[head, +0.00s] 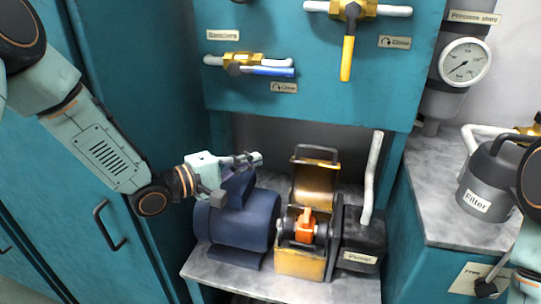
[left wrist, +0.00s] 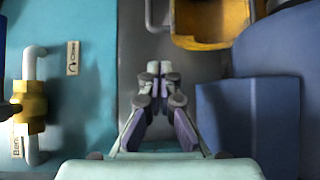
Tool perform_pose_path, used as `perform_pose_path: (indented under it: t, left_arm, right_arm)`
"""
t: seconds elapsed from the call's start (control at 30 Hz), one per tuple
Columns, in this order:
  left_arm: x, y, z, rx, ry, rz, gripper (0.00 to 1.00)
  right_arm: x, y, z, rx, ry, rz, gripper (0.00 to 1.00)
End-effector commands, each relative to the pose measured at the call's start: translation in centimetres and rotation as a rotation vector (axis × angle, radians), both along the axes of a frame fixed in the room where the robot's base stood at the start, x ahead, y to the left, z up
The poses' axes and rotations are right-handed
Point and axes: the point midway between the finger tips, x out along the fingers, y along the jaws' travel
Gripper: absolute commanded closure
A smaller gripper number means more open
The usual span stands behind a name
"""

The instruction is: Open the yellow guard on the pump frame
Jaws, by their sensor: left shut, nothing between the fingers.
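The yellow guard (head: 315,182) on the pump frame stands raised behind the orange coupling (head: 305,226), with its dark handle (head: 316,149) at the top. The coupling is exposed above the yellow lower housing (head: 300,264). My left gripper (head: 257,158) is shut and empty, above the blue motor and left of the guard, apart from it. Its closed fingertips show in the left wrist view (left wrist: 160,68), with a yellow edge (left wrist: 205,42) of the guard or housing beyond them. Only part of my right arm shows at the right edge; its gripper is not visible.
The blue motor (head: 235,225) is left of the coupling; the black pump (head: 362,240) with a pale upright lever (head: 372,175) is right. A teal panel (head: 320,95) with valves overhangs the bench (head: 290,290). A grey filter (head: 490,180) stands at right.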

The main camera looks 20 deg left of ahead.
Motion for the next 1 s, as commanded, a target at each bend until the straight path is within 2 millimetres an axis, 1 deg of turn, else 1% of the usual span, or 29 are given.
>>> perform_pose_path:
  t: [0.13, 0.27, 0.6, 0.8, 1.0]
  left_arm:
    - [0.7, -1.1, -0.1, 0.004, -0.001, -0.007, 1.00]
    - [1.8, -2.4, -0.4, 0.006, -0.002, -0.010, 1.00]
    - [5.8, -5.2, -0.8, 0.004, -0.004, -0.005, 1.00]
    - [7.3, -6.1, -0.9, 0.004, -0.002, 0.000, 1.00]
    - [7.7, -6.2, -0.8, 0.001, -0.001, 0.002, 1.00]
  right_arm:
    - [0.0, 0.0, -0.4, 0.000, 0.000, 0.001, 0.60]
    - [0.0, 0.0, -1.1, 0.000, 0.000, 0.000, 0.60]
    - [0.0, 0.0, -2.9, 0.000, 0.000, 0.001, 0.60]
    - [0.0, 0.0, -3.4, 0.000, 0.000, 0.000, 0.60]
    - [0.0, 0.0, -3.5, 0.000, 0.000, 0.000, 0.60]
